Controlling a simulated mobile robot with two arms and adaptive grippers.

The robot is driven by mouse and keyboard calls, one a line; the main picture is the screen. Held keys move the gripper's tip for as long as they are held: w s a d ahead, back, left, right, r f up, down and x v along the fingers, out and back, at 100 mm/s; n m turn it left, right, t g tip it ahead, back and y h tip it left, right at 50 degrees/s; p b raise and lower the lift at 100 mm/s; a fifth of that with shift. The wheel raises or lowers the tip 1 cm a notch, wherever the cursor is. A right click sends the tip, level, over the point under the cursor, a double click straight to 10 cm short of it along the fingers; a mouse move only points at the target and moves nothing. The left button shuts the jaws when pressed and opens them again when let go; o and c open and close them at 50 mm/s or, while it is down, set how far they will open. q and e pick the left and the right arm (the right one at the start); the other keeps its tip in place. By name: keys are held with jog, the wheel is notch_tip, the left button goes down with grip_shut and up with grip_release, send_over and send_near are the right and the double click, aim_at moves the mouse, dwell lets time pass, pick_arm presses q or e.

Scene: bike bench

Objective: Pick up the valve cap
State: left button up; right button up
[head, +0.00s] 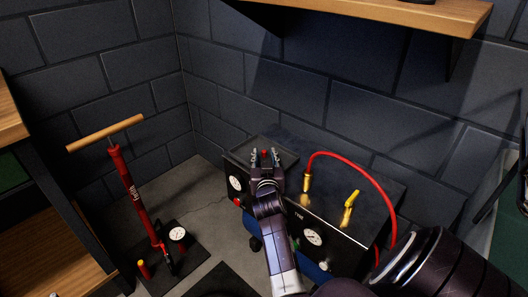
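A small red piece, which looks like the valve cap (264,154), shows between the fingers of my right gripper. It sits over the shallow dark tray (237,155) on top of the compressor's left part. My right gripper (264,156) reaches in from the lower right, and its two fingers stand apart on either side of the red piece. A gap seems to show on each side, so I see no firm contact. The gripper's body hides part of the tray. My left gripper is not in view.
The compressor (338,229) carries gauges, brass fittings (306,187) and a looping red hose (370,172) right of my gripper. A red floor pump (134,196) stands at left. A wooden shelf (400,14) overhangs above. Floor (205,200) between pump and compressor is clear.

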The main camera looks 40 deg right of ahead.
jog(key=shift+r, duration=0.1)
jog(key=shift+c, duration=0.6)
jog(key=c, duration=0.7)
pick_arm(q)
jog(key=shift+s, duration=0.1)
